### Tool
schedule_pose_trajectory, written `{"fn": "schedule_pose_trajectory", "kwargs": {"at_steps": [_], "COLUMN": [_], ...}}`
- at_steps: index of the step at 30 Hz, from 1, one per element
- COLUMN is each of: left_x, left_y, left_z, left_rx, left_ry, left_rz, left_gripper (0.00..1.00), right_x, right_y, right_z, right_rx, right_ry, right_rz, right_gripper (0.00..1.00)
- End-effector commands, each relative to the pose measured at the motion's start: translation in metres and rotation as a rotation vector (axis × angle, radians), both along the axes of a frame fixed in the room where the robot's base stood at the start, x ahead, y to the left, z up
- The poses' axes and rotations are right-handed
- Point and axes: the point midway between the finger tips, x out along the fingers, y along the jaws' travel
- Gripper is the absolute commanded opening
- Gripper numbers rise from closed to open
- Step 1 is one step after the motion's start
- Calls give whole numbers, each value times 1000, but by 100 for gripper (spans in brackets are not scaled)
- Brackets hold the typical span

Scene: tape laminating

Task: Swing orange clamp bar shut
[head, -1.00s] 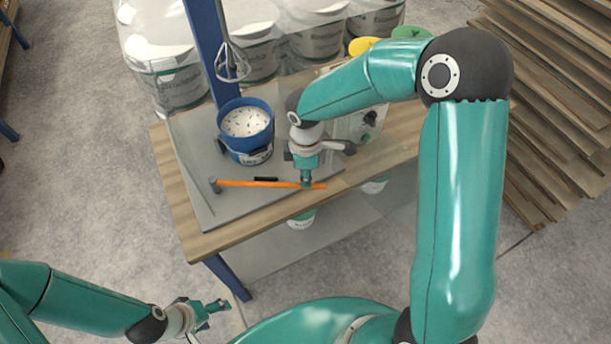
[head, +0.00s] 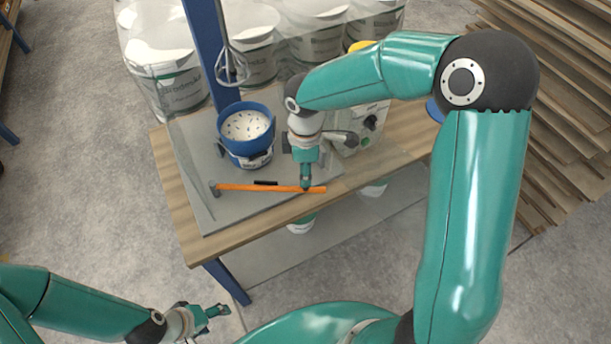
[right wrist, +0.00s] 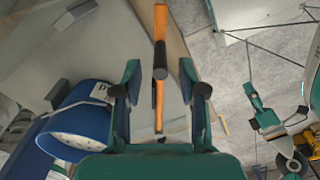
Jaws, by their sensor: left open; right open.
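The orange clamp bar (head: 250,187) lies across the front of the grey plate on the workbench, its left end at a small grey post (head: 214,188). A short black piece sits near its middle and also shows on the bar in the right wrist view (right wrist: 160,25). My right gripper (head: 306,186) points down at the bar's right end. In the right wrist view its fingers (right wrist: 163,92) are apart with the bar running between them; I cannot tell whether either touches it. My left gripper (head: 222,309) is open and empty, low at the left, away from the bench.
A blue pot (head: 246,147) with white contents stands on the grey plate (head: 205,205) behind the bar. A blue column (head: 203,45) and a wire whisk (head: 230,70) rise behind it. A control box (head: 372,122) stands right of my right gripper. White buckets (head: 167,75) line the back.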

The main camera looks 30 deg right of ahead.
Motion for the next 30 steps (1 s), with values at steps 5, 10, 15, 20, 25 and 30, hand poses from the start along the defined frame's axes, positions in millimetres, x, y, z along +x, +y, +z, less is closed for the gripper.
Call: {"fn": "schedule_pose_trajectory", "kwargs": {"at_steps": [5,10,15,20,25,30], "left_x": [0,0,0,0,0,0], "left_y": [0,0,0,0,0,0], "left_z": [0,0,0,0,-1,-1], "left_rx": [0,0,0,0,0,0], "left_ry": [0,0,0,0,0,0], "left_rz": [0,0,0,0,0,0], "left_gripper": [67,67,67,67,67,67], "right_x": [1,1,1,0,0,-1], "right_y": [0,0,0,0,0,5], "right_z": [38,65,78,80,79,65], "right_rx": [0,0,1,0,1,19], "right_ry": [-6,-4,-2,1,0,8], "right_rz": [0,1,0,0,0,-21], "right_gripper": [41,41,41,41,33,5]}}
